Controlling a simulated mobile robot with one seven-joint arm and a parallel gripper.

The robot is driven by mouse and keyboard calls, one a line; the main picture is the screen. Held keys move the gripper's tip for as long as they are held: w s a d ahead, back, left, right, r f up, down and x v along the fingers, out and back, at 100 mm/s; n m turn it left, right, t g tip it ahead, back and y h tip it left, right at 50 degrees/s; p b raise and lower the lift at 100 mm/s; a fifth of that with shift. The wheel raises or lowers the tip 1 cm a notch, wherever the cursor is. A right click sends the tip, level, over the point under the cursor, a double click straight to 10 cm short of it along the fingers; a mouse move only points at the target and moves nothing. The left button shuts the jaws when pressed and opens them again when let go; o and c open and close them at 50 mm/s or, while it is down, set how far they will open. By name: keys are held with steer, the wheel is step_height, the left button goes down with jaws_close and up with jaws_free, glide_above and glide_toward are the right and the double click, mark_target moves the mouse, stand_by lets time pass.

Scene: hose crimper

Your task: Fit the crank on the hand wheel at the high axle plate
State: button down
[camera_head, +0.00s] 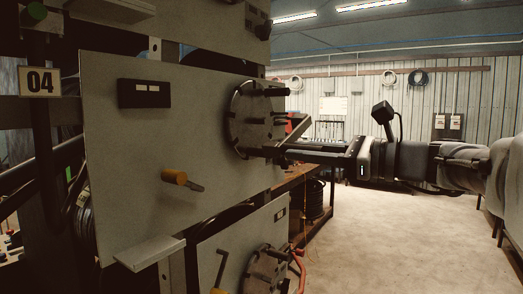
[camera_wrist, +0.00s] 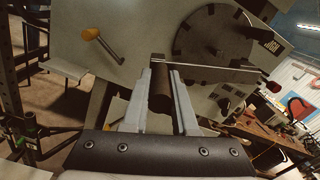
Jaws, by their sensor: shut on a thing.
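The hand wheel (camera_head: 240,112) is a dark round disc with several stubby pegs, on a large pale upright plate (camera_head: 130,210). In the wrist view the wheel (camera_wrist: 205,45) is just beyond my fingers. My gripper (camera_wrist: 162,75) is shut on the dark cylindrical grip of the crank (camera_wrist: 160,98). The crank's thin silver arm (camera_wrist: 215,64) runs right from the grip's far end, across the lower part of the wheel in the picture. In the head view my gripper (camera_head: 285,153) is at the wheel's lower right edge. Whether the crank touches the wheel cannot be told.
An orange-handled lever (camera_head: 174,177) sticks out of the plate, left of the wheel. A ledge (camera_head: 150,254) juts out at lower left. A lower plate carries a second wheel (camera_head: 265,270). A workbench (camera_head: 312,178) stands behind; the floor (camera_head: 400,235) at right is clear.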

steer(key=shift+r, duration=0.1)
steer(key=shift+p+x, duration=0.45)
steer(key=shift+x, duration=3.15)
steer(key=shift+p+x, duration=0.35)
steer(key=shift+x, duration=1.5)
steer(key=c, duration=0.6)
jaws_free()
steer(key=shift+a, duration=0.1)
steer(key=b, duration=0.3)
glide_toward(283, 149)
steer(key=shift+w+d, duration=0.35)
steer(key=shift+d, duration=0.05)
